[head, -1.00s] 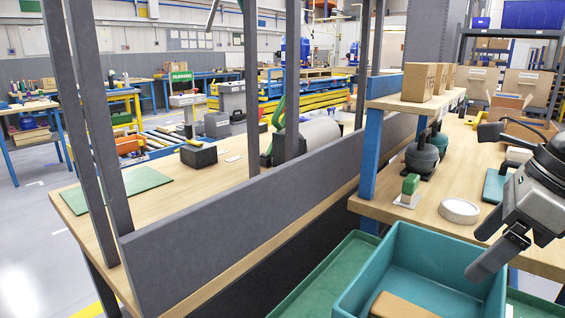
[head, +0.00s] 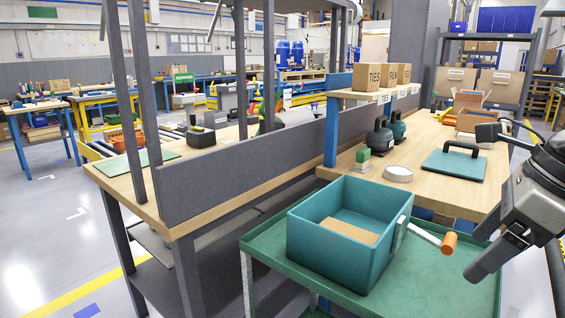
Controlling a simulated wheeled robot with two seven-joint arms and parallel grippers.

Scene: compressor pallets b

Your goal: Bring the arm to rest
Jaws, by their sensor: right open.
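My right gripper (head: 490,252) is at the right side of the head view. It is open and empty, with its fingers pointing down and to the left. It appears in front of the right end of the green tray top (head: 415,291), apart from the teal bin (head: 334,254). My left gripper is not in view.
The teal bin stands on the green tray and has a tan block (head: 349,231) inside. A hammer-like tool with an orange end (head: 448,243) lies beside it.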

